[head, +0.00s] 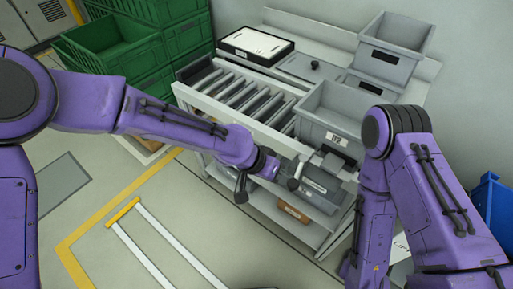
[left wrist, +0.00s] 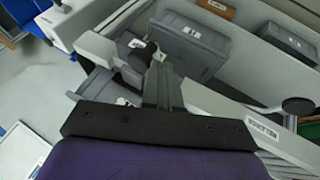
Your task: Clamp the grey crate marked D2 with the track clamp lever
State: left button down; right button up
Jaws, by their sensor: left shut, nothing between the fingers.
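The grey crate marked D2 (head: 318,121) stands at the near right end of the roller track, its label facing me. A dark clamp block (head: 333,161) sits at the rail below its label. A lever with a dark round knob (head: 293,184) hangs just left of the block; a similar lever (head: 240,196) hangs farther left. My left gripper (head: 271,166) is shut and empty at the rail, between the two levers. In the left wrist view its fingers (left wrist: 157,62) lie close to the first knob (left wrist: 137,56); I cannot tell whether they touch. My right gripper is out of view.
Rollers (head: 232,92) fill the track left of the crate. A white-topped black tray (head: 256,44) and more grey crates (head: 396,45) stand behind. The lower shelf holds a labelled grey crate (head: 314,190) and a brown box (head: 293,213). Green crates (head: 112,42) stand at left.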

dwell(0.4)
pick_arm(q)
jog(key=a+f+p+v, duration=0.1)
jog(key=a+v, duration=0.1)
jog(key=v, duration=1)
jog(key=shift+w, duration=0.45)
jog(key=shift+a, duration=0.15)
